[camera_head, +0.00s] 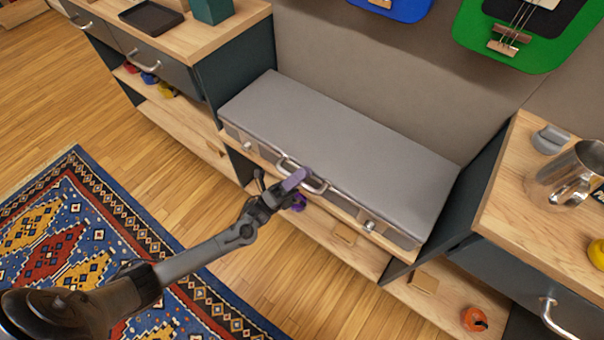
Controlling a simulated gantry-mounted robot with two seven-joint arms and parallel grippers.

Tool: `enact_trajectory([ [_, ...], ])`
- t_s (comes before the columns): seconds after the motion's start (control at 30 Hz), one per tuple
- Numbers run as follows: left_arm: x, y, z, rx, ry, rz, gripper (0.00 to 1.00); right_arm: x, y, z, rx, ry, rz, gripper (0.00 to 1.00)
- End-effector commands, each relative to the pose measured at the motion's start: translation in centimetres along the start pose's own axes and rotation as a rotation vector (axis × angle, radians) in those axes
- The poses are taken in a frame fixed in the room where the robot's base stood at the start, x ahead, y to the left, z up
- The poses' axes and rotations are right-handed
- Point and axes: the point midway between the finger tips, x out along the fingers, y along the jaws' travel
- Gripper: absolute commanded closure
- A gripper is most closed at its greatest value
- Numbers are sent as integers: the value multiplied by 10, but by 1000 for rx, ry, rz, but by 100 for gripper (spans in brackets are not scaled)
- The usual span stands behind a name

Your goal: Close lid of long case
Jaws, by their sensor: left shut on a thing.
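The long case (335,150) is grey and lies lengthwise on a wooden shelf between two cabinets. Its lid lies flat over the body, and no open gap shows from here. A metal handle (318,187) is at the middle of its front side, with a latch (369,226) towards the right end. My left gripper (297,188), with purple fingertips, is at the front of the case and shut on the handle. The fingers hide part of the handle. My right gripper is out of view.
A wooden-topped cabinet (190,50) stands left, another with a metal jug (570,174) right. Guitars (525,30) hang above the case. A lower shelf (335,238) runs beneath it. A patterned rug (85,240) covers the floor at left.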

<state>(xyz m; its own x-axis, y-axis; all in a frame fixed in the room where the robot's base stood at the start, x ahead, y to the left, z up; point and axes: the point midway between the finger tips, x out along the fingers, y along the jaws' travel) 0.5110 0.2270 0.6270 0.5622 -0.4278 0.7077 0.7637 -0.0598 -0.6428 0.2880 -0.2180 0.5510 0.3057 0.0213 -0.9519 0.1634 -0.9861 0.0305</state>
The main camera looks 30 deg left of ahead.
Motion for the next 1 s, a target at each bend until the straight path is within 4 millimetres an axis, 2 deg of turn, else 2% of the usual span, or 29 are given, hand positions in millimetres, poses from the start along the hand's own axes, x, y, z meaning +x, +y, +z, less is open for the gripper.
enact_trajectory([
  [0.4, -4, 3, -1, -2, -1, 9, 100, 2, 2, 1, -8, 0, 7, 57],
  [0.43, -5, 3, -1, -2, -1, 9, 77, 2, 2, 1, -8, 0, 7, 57],
  [0.47, -5, 3, -1, -2, 0, 10, 73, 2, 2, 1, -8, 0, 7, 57],
  [0.77, -6, 3, -1, -2, -1, 11, 73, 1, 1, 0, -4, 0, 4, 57],
  [0.87, -13, 3, -1, -2, -1, 13, 73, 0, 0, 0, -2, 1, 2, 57],
  [1.0, -31, 3, -1, -2, -1, 16, 73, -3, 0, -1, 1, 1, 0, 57],
])
